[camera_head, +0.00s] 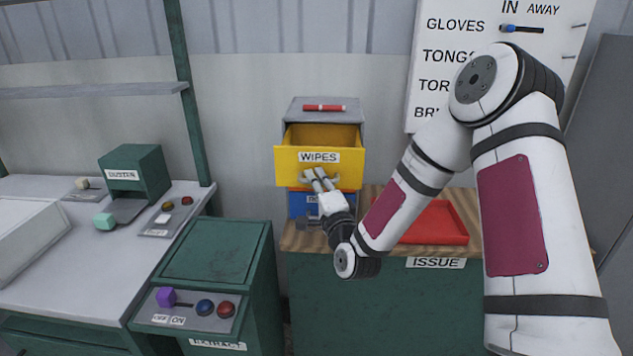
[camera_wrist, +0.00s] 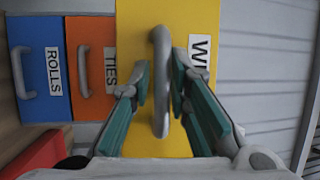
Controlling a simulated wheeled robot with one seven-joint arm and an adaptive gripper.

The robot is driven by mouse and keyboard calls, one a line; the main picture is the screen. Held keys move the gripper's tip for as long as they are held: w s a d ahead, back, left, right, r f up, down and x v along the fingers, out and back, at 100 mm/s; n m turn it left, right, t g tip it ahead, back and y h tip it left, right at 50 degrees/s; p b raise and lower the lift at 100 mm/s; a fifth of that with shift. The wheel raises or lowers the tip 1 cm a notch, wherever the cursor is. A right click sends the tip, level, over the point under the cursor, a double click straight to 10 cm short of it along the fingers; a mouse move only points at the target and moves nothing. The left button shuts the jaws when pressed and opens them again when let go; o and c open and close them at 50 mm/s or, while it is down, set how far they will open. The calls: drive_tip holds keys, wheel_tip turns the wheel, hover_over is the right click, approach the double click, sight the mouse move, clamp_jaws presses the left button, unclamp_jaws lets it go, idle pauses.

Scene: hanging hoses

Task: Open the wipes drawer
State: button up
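The wipes drawer (camera_head: 347,168) is yellow, with a WIPES label and a grey handle. In the head view it stands pulled out of its grey cabinet, and its inside shows from above. In the wrist view, turned sideways, its yellow front (camera_wrist: 135,30) fills the middle, with the grey handle (camera_wrist: 160,125) upright in the picture. My gripper (camera_head: 315,174) is at this handle. In the wrist view, the teal-padded fingers of my gripper (camera_wrist: 160,85) lie on either side of the handle, close to it. Whether both pads press on it is unclear.
Below it are a blue drawer (camera_wrist: 42,100) labelled ROLLS and an orange drawer (camera_wrist: 88,60) labelled TIES, both seemingly shut. A red marker (camera_head: 324,107) lies on the cabinet. A red tray (camera_head: 440,222) sits on the wooden counter to the right, partly behind my arm.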

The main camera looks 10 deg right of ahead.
drive_tip(key=s+f, duration=0.1)
drive_tip(key=s, duration=0.6)
drive_tip(key=shift+s+d, duration=0.15)
drive_tip(key=shift+d, duration=0.15)
drive_tip(key=s+r+n+g, duration=0.4)
drive_tip(key=s+n, duration=0.1)
drive_tip(key=s, duration=0.5)
drive_tip(key=s+d+r+n+g+h, duration=0.1)
drive_tip(key=s+r+n+g, duration=0.3)
drive_tip(key=s, duration=0.7)
drive_tip(key=s+r+n+g, duration=0.4)
drive_tip(key=s+n+g, duration=0.2)
drive_tip(key=s, duration=0.4)
drive_tip(key=shift+s+d+n+h, duration=0.15)
drive_tip(key=shift+d+n+h, duration=0.25)
drive_tip(key=shift+n, duration=0.2)
